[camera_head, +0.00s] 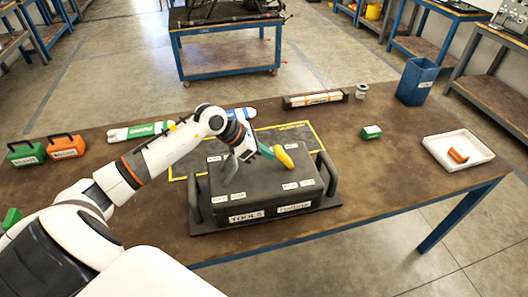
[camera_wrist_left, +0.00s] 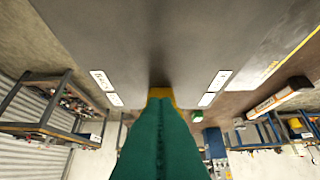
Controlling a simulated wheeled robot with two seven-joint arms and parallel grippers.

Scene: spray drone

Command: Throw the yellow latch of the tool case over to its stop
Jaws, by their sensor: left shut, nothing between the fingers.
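The dark grey tool case (camera_head: 235,185) stands on the table with its lid closed, a handle at each side and white labels on it. Its yellow latch (camera_head: 284,157) sits on the top, towards the right, and appears tilted. My left gripper (camera_head: 268,152) has green fingers, shut and empty, with the tips right beside the latch's left side. In the left wrist view the shut fingers (camera_wrist_left: 160,110) cover most of the latch (camera_wrist_left: 160,93), with only its yellow edges showing. I cannot tell whether they touch. My right gripper is not in view.
A white tray (camera_head: 436,150) with an orange item, a green box (camera_head: 371,132) and a blue bin (camera_head: 416,82) are at the right. Green and orange boxes (camera_head: 66,146) are at the left.

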